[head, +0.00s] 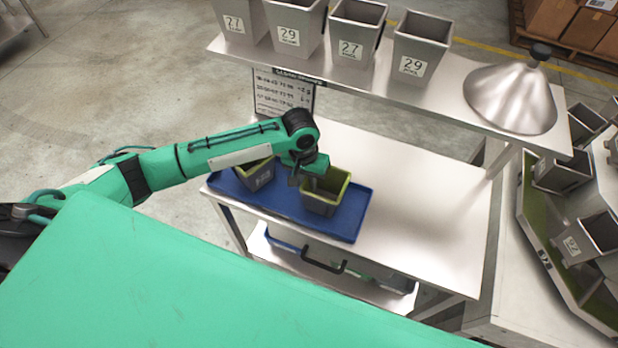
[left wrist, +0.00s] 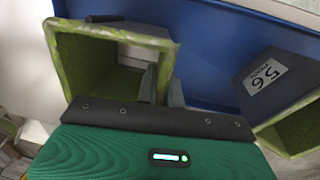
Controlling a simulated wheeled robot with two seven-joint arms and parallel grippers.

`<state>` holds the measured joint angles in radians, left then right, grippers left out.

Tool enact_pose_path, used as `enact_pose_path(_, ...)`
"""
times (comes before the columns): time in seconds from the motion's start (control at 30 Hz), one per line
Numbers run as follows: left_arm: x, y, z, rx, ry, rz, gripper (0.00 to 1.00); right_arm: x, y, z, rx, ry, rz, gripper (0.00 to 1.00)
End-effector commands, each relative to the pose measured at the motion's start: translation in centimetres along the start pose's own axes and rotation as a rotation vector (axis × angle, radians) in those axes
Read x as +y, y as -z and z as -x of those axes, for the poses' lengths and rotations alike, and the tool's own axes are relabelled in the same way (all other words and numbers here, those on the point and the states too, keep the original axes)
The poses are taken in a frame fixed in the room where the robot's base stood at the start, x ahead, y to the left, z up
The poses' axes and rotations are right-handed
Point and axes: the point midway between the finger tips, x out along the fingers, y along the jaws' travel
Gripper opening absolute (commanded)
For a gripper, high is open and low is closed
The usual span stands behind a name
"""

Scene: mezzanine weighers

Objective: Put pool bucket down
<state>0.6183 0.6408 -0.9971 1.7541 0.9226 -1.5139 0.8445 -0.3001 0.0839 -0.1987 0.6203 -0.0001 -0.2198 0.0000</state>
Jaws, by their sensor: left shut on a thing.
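The pool bucket (head: 320,203), a grey square bucket with a green rim, is upright over the right part of the blue tray (head: 345,228). My left gripper (head: 308,181) is shut on its wall at the rim. The left wrist view shows the held bucket's open mouth (left wrist: 62,62) and my gripper's fingers (left wrist: 162,88) across one wall. I cannot tell whether its base touches the tray. A second green-rimmed bucket (head: 258,177) sits at the tray's left, partly hidden by my arm; its label reads 56 in the left wrist view (left wrist: 285,85). My right gripper is not in view.
The tray lies on a steel table (head: 425,205) whose right part is clear. A raised shelf (head: 370,80) behind carries several labelled buckets and a metal cone (head: 512,95). A sign (head: 283,95) hangs below the shelf. A weigher with buckets (head: 588,238) stands at right.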

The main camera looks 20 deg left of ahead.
Motion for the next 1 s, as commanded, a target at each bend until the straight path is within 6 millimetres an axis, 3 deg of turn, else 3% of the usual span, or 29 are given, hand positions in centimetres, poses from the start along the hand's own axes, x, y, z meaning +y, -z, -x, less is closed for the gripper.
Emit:
enact_pose_path(0.07,0.0,0.0,0.1,0.001,-0.001,0.000,0.00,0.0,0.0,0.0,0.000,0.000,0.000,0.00)
enact_pose_path(0.1,0.0,0.0,0.0,-0.001,0.000,0.000,0.14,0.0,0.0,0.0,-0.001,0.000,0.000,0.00)
enact_pose_path(0.2,0.0,0.0,0.0,0.000,0.000,0.000,0.30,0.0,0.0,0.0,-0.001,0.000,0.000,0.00)
enact_pose_path(0.57,0.0,0.1,0.6,0.001,-0.001,0.001,0.30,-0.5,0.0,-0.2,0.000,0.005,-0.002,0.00)
enact_pose_path(1.0,0.0,0.1,8.9,0.004,-0.001,-0.001,0.30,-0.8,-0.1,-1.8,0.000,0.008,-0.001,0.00)
